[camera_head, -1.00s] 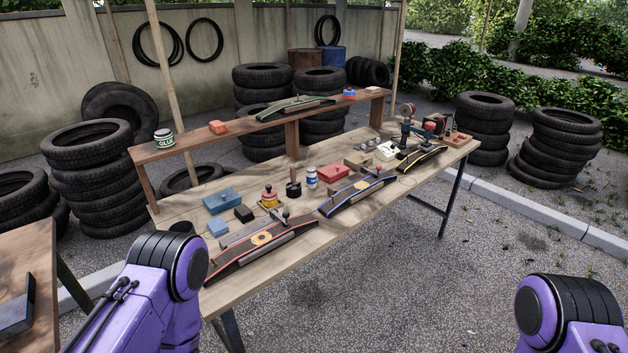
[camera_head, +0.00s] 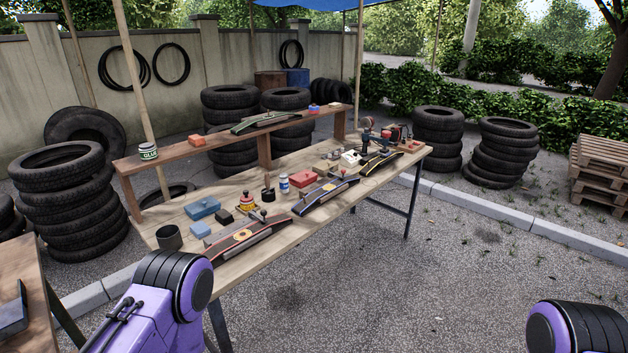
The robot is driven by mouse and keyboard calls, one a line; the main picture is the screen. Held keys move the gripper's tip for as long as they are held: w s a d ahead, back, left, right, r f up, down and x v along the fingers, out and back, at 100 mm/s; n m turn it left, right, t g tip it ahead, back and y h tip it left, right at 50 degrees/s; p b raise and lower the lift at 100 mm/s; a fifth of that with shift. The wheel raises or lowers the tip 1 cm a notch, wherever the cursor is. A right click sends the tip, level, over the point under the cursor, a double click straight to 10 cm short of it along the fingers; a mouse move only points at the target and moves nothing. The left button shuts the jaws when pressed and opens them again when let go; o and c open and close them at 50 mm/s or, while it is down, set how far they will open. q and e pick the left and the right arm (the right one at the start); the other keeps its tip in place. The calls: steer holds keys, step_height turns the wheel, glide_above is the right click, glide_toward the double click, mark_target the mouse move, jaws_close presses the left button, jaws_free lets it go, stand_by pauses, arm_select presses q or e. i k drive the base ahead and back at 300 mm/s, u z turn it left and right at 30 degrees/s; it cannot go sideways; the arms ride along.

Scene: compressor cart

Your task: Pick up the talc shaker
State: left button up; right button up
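A small white bottle with a blue band (camera_head: 284,184) stands upright near the middle of the long wooden workbench (camera_head: 232,283). It looks like the talc shaker, but its label is too small to read. It stands between a dark pot with an upright handle (camera_head: 268,191) and a red box (camera_head: 295,180). Neither of my grippers is in view. Only purple parts of my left arm at the lower left and my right arm at the lower right show, both apart from the bottle.
On the bench are blue boxes (camera_head: 203,208), a dark cup (camera_head: 169,237), a red-and-yellow item (camera_head: 247,201) and long curved tools (camera_head: 325,194). A raised shelf (camera_head: 208,150) holds a glue tin (camera_head: 148,151). A side table (camera_head: 22,262) stands left. Open gravel lies in front.

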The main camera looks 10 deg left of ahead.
mark_target(284, 186)
steer(key=z, duration=0.6)
steer(key=i, duration=1)
steer(key=z, duration=0.4)
steer(key=i, duration=0.9)
steer(key=u, duration=1.05)
steer(key=i, duration=0.75)
steer(key=u, duration=0.75)
